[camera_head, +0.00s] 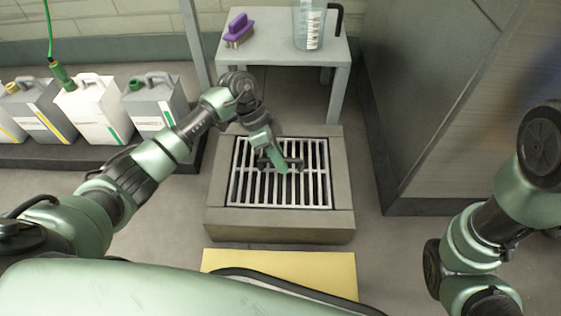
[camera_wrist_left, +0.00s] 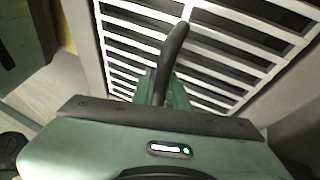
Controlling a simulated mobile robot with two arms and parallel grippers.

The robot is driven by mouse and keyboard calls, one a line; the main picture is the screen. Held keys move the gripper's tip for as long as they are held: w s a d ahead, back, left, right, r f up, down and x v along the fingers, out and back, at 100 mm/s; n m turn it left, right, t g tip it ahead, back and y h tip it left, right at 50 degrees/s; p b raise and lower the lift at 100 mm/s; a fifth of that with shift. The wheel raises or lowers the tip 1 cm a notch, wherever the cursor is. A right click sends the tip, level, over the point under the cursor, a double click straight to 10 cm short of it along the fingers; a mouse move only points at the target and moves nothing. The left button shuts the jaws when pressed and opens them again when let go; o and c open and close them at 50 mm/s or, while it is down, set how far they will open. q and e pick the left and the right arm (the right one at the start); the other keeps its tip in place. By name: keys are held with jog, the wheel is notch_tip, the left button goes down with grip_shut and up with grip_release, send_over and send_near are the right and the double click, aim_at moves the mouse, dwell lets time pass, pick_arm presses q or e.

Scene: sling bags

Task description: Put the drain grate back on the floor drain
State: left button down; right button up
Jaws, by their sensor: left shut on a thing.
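The drain grate (camera_head: 292,192), a pale metal frame with several parallel bars, lies over the square opening of the floor drain's raised concrete surround (camera_head: 280,224). In the head view it looks level and inside the surround; I cannot tell whether it is fully seated. My left gripper (camera_head: 279,163) reaches down onto the grate's middle and is shut on it. The fingers hide the exact grip point. In the left wrist view, the grate (camera_wrist_left: 235,65) fills the upper part, with the dark finger of the left gripper (camera_wrist_left: 172,65) over its bars. My right gripper is out of view.
A small grey table (camera_head: 285,45) behind the drain holds a purple brush (camera_head: 239,29) and a clear measuring jug (camera_head: 309,25). Several jugs, including a white one (camera_head: 92,108), stand at left. A yellow mat (camera_head: 300,263) lies in front. A large metal cabinet (camera_head: 455,90) borders the right.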

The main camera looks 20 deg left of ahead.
pick_arm(q)
jog(key=c, duration=1.4)
grip_release()
